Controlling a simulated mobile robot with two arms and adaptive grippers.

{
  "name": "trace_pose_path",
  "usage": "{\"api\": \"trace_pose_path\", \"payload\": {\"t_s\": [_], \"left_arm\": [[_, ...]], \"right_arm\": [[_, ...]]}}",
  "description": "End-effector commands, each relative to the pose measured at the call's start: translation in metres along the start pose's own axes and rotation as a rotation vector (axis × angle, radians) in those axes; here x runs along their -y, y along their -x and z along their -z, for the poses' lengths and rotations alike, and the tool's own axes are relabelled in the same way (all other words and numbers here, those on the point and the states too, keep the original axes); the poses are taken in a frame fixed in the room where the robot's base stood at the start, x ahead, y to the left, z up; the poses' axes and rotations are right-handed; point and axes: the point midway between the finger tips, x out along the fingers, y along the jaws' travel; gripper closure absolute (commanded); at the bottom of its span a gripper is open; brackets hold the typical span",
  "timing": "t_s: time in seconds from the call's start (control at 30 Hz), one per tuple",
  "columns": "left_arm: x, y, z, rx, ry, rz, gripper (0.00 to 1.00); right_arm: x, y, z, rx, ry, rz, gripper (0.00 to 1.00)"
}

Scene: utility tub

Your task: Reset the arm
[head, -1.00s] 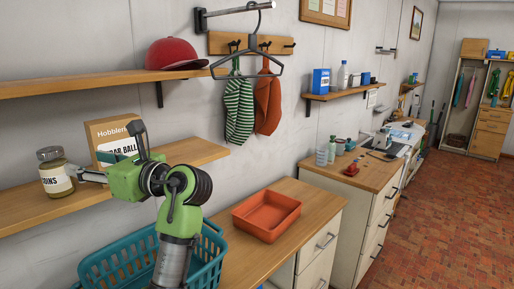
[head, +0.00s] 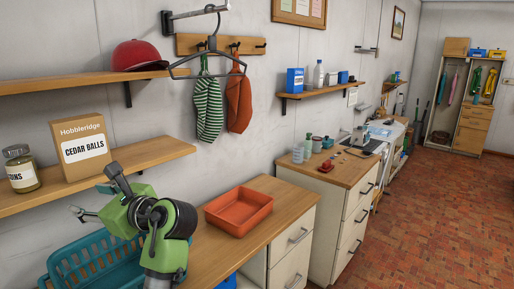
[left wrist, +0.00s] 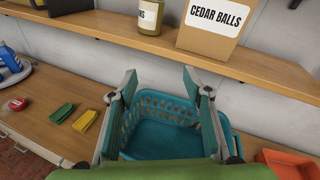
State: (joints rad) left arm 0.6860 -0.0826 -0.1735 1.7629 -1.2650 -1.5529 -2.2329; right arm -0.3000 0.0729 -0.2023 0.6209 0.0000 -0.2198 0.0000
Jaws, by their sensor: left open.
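My left gripper (head: 96,192) is open and empty, out in front of the lower shelf and above the teal laundry basket (head: 70,262). In the left wrist view its two fingers (left wrist: 160,80) stand wide apart, with the basket (left wrist: 165,108) between and below them. A glass jar with a white label (head: 21,168) stands upright on the lower shelf, beside a cardboard box labelled CEDAR BALLS (head: 82,150). The jar (left wrist: 150,14) and box (left wrist: 214,26) also show in the left wrist view, apart from the fingers. My right gripper is not in view.
The lower wooden shelf (head: 150,153) runs along the wall above the counter (head: 205,255). An orange tray (head: 240,212) sits on the counter. A red cap (head: 138,56) rests on the upper shelf. The floor at right is clear.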

Motion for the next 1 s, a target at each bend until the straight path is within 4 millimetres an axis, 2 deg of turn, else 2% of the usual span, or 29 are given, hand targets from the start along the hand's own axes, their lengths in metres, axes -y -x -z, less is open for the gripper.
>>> {"api": "trace_pose_path", "payload": {"t_s": [0.27, 0.37, 0.5, 0.63, 0.7, 0.8, 1.0], "left_arm": [[-0.035, -0.003, 0.105, -0.212, 0.278, 0.037, 0.55], [-0.061, 0.004, 0.159, -0.339, 0.440, 0.020, 0.55], [-0.111, 0.030, 0.237, -0.553, 0.716, -0.075, 0.55], [-0.163, 0.068, 0.296, -0.736, 0.965, -0.242, 0.55], [-0.192, 0.091, 0.319, -0.817, 1.085, -0.357, 0.55], [-0.225, 0.123, 0.341, -0.899, 1.221, -0.521, 0.55], [-0.273, 0.174, 0.361, -0.975, 1.392, -0.803, 0.55]], "right_arm": [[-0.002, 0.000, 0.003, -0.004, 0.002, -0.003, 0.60], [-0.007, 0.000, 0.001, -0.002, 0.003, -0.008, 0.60], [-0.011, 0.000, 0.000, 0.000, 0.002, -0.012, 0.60], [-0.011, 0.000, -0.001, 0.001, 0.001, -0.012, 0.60], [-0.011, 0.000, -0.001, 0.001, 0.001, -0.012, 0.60], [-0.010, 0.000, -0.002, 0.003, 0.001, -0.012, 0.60], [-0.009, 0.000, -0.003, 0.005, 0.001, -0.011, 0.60]]}}
